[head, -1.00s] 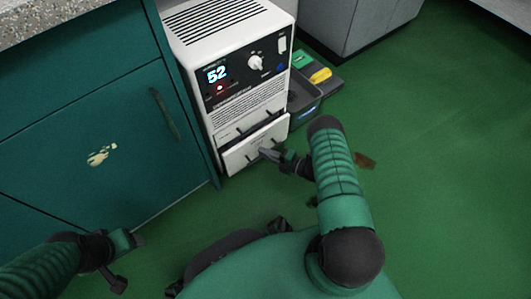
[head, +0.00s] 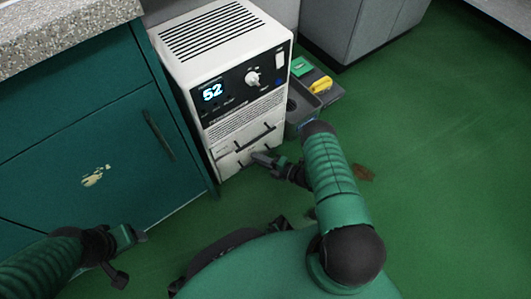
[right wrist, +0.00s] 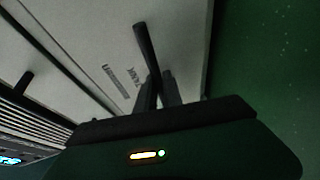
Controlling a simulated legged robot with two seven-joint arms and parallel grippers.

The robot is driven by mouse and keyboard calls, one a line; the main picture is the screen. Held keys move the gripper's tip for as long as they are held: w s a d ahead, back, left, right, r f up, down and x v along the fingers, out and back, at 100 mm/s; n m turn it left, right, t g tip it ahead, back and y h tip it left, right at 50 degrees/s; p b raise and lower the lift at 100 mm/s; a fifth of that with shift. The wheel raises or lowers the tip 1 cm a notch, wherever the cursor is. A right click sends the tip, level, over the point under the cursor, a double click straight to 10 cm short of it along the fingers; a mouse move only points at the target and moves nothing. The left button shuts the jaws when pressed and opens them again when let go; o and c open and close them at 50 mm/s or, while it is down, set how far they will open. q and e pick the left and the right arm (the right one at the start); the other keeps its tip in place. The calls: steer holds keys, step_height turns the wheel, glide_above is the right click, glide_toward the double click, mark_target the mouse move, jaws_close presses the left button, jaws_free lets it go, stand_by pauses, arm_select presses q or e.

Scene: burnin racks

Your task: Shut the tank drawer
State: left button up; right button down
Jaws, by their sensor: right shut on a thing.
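The white dehumidifier (head: 222,45) stands beside the teal cabinet, its display reading 52. The tank drawer (head: 228,168) is at its bottom and looks flush or nearly flush with the front. My right gripper (head: 262,158) is at the drawer front, partly covering it. In the right wrist view, my right gripper (right wrist: 160,90) is shut on the dark drawer handle (right wrist: 146,45), beside a printed label on the pale drawer front (right wrist: 85,50). My left gripper (head: 138,238) is low at the left, away from the drawer; its jaw opening is unclear.
The teal cabinet (head: 60,150) with a speckled top stands close on the left. A dark tray (head: 300,103) and a yellow item (head: 321,85) lie right of the dehumidifier. A brown patch (head: 363,173) marks the floor. Green floor is open on the right.

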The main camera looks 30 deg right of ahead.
steer(key=shift+w+d+f, duration=0.15)
steer(key=shift+w+f, duration=0.05)
steer(key=shift+f, duration=0.1)
steer(key=shift+a+r, duration=0.2)
steer(key=shift+a, duration=0.1)
steer(key=c, duration=1.8)
jaws_free()
steer(key=shift+a, duration=0.1)
steer(key=shift+o, duration=0.2)
steer(key=shift+d, duration=0.3)
arm_select(q)
steer(key=shift+w+d+r, duration=0.15)
steer(key=shift+w+d, duration=0.15)
steer(key=shift+d, duration=0.1)
arm_select(e)
steer(key=shift+w, duration=0.1)
arm_select(q)
steer(key=shift+a, duration=0.15)
arm_select(e)
steer(key=shift+r, duration=0.1)
